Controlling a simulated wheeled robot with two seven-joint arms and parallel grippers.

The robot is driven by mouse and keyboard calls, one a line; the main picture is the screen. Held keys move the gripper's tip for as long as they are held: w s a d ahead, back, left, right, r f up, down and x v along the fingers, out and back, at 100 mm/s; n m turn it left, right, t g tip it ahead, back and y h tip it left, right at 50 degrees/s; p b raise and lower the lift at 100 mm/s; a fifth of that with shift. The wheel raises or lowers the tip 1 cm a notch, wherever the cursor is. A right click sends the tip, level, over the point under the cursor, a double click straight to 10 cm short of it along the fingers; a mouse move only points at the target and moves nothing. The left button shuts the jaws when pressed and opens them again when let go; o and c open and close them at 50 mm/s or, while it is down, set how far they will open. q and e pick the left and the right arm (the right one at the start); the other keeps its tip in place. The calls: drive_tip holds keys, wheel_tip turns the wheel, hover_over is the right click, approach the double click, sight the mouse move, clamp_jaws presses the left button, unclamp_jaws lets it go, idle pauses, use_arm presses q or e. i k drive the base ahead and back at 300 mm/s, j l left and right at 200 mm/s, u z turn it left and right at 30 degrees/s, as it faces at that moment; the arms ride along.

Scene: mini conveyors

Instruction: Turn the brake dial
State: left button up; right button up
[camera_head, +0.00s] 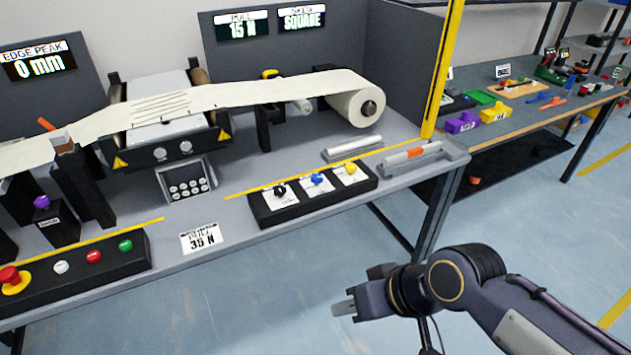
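A black panel (312,199) at the front of the bench carries three dials on white plates: a black dial (280,190), a blue dial (317,179) and a yellow dial (350,168). Their small labels are too small to read, so I cannot tell which is the brake dial. My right gripper (361,291) is in front of the bench, below and to the right of the panel, over the floor. Its two fingers are apart, with nothing between them, and it touches no dial. My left gripper is not in view.
A white web runs from a roll (359,107) leftward over the machine. A button box (80,262) with a red emergency knob is at front left. A tray (411,158) with a roller is right of the panel.

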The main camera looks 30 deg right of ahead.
sight(317, 179)
drive_tip(key=i+l, duration=0.2)
drive_tip(key=i, duration=0.3)
drive_tip(key=i+l+z, duration=0.15)
drive_tip(key=i, duration=0.35)
